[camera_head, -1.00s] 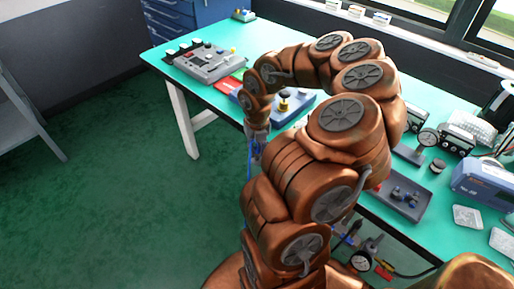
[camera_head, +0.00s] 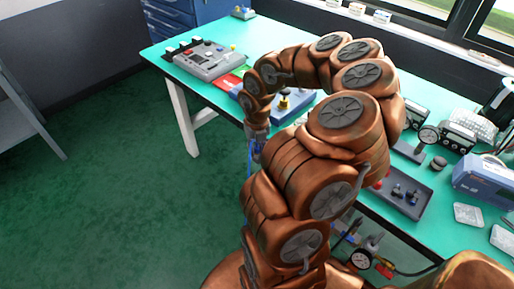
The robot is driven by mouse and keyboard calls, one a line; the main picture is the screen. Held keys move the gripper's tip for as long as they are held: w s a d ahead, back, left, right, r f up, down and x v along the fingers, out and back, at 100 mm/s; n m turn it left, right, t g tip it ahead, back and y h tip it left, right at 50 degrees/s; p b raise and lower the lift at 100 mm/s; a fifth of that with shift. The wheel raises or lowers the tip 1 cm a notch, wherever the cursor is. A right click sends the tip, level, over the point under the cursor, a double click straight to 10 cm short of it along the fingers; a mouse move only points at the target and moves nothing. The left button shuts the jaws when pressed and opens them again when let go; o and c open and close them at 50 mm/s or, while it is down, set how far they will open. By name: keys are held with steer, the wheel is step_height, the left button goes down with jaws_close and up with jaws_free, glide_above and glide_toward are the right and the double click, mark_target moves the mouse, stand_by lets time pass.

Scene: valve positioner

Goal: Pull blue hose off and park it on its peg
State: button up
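My gripper (camera_head: 256,140) points down just off the front edge of the green bench, mostly seen from behind; its fingertips are too small and covered to read. A thin blue hose (camera_head: 250,158) shows right at the gripper and hangs below it, partly behind my arm. I cannot tell whether the fingers hold it. The peg cannot be made out.
The bench (camera_head: 190,68) carries a grey control box (camera_head: 208,62) at the far left. On the right are a dark tray (camera_head: 400,195), gauges (camera_head: 428,134) and a blue instrument (camera_head: 485,177). A gauge with hoses (camera_head: 361,259) is below the front edge. The floor at left is clear.

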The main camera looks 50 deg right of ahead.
steer(key=o, duration=0.5)
steer(key=shift+c, duration=0.2)
steer(key=shift+r, duration=0.1)
steer(key=shift+w+r, duration=0.1)
steer(key=shift+r, duration=0.4)
step_height(320, 180, up, 11)
